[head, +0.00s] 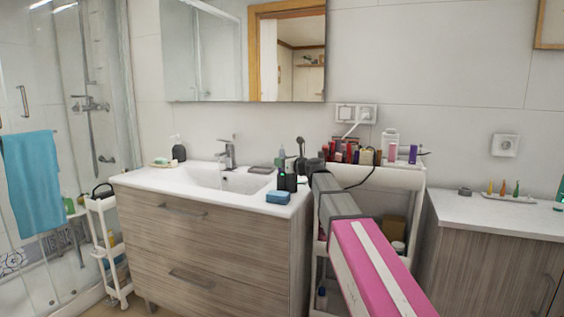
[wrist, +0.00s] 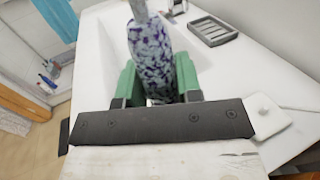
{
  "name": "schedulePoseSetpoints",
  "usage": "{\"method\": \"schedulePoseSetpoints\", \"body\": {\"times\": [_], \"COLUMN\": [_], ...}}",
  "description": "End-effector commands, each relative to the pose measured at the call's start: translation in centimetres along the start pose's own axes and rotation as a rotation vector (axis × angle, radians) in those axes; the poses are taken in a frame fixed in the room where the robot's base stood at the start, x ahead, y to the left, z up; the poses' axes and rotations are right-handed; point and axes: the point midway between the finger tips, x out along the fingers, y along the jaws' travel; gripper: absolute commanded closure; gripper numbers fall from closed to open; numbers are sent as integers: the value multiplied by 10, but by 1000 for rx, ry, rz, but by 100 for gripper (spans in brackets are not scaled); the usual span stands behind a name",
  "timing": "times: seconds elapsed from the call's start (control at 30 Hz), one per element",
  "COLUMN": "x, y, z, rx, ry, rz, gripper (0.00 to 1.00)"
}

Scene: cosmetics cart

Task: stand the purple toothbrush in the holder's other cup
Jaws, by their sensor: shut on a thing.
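In the wrist view, my gripper (wrist: 156,84) has its two green-padded fingers shut on a purple-and-white patterned handle, which I take to be the purple toothbrush (wrist: 151,48). It narrows to a grey end at the top of the view, over the white sink top. In the head view, my arm reaches to the sink's right front corner, where dark upright shapes, apparently the holder (head: 286,182), stand on the counter. The gripper and toothbrush are too small and partly hidden there to separate clearly. I cannot make out the holder's cups in the wrist view.
A blue box (head: 278,197) lies at the counter's front edge. A grey soap dish (wrist: 213,29) lies beside the basin, near the tap (head: 227,152). The white cart (head: 402,178), crowded with cosmetics, stands right of the sink. A soap bottle (head: 178,149) stands at the far left.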

Motion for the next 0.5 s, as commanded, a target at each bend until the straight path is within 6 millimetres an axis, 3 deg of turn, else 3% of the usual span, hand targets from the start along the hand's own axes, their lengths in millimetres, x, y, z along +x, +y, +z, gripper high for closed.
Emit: {"method": "schedulePoseSetpoints", "body": {"times": [0.33,0.37,0.4,0.43,0.5], "x": [0,0,0,0,0], "y": [0,0,0,0,0], "z": [-7,-7,-7,-7,-7], "rx": [0,0,0,0,0], "ry": [0,-1,-1,0,0], "rz": [0,0,0,0,0], "gripper": [100,58,45,38,38]}}
